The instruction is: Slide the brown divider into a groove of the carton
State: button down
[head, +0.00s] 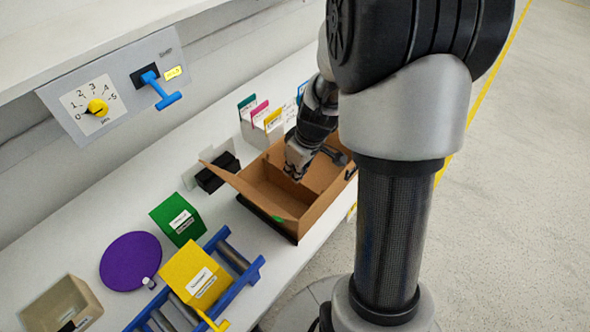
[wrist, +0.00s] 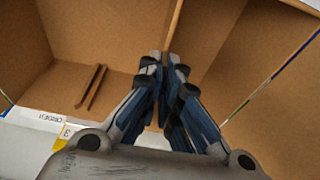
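The open brown carton (head: 262,192) stands on the bench in the head view, and my gripper (head: 296,172) reaches down into it. In the wrist view the carton's inside (wrist: 95,30) fills most of the picture. My gripper (wrist: 165,62) has its fingers close together on a thin upright brown strip, the divider (wrist: 173,24), seen almost edge-on. The divider's lower edge and any contact with the carton are hidden.
Behind the carton stand colored tabbed cards (head: 260,112). A black holder (head: 217,174) is to its left. A green box (head: 178,218), a purple disc (head: 130,261) and a yellow box (head: 196,275) on a blue roller rack (head: 237,262) lie nearer. A switch panel (head: 115,88) is on the wall.

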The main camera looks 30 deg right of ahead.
jog(key=c, duration=1.7)
grip_release()
jog(key=shift+r+p, duration=2.85)
jog(key=shift+r, duration=1.2)
jog(key=s+a+r+m, duration=0.1)
jog(key=s+a+r, duration=0.3)
jog(key=s+r, duration=0.1)
jog(key=s+a+r+m+t, duration=0.1)
jog(key=s+a+r, duration=0.3)
jog(key=s, duration=0.3)
jog(key=s+a+r+m+h, duration=0.1)
jog(key=s+a+r+m, duration=0.1)
jog(key=s+a+r, duration=0.2)
jog(key=shift+s+a+r+t, duration=0.2)
jog(key=shift+s+r, duration=0.55)
jog(key=shift+r, duration=0.05)
jog(key=shift+s+a+r+t, duration=0.15)
jog(key=shift+s+r+t, duration=0.05)
jog(key=shift+s+r, duration=0.55)
